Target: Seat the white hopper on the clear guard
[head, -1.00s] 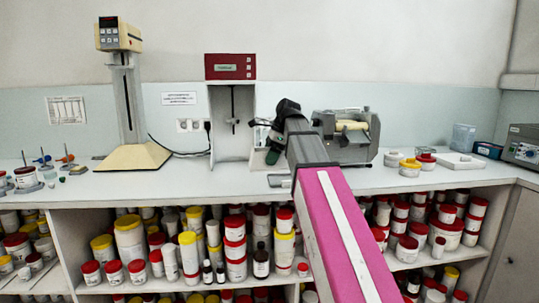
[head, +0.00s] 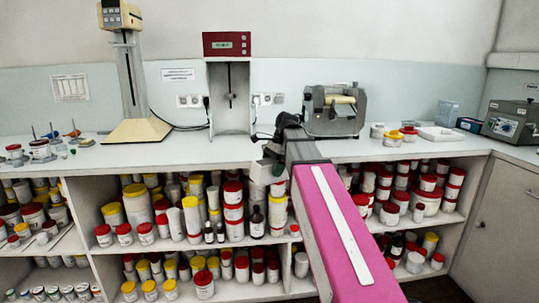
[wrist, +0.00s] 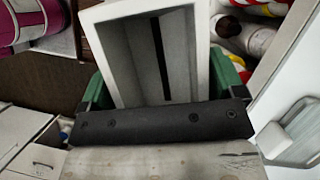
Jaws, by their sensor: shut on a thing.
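The white hopper (wrist: 184,58) is a hollow, box-shaped piece whose open side faces the camera in the wrist view. A dark slot runs along its inside. My gripper (wrist: 166,84) is shut on it, a green finger on each side. In the head view my gripper (head: 269,162) is at the counter's front edge, partly hidden by my own arm. The grey mill (head: 335,112) with a cream roller stands on the counter, behind and to the right of my gripper. I cannot make out a clear guard on it for sure.
A clear box (head: 447,112) and a white tray (head: 440,133) stand right of the mill, with several small tubs (head: 393,136) between. A red-topped device (head: 229,80) stands left. Shelves of jars (head: 180,222) lie below the counter (head: 190,157).

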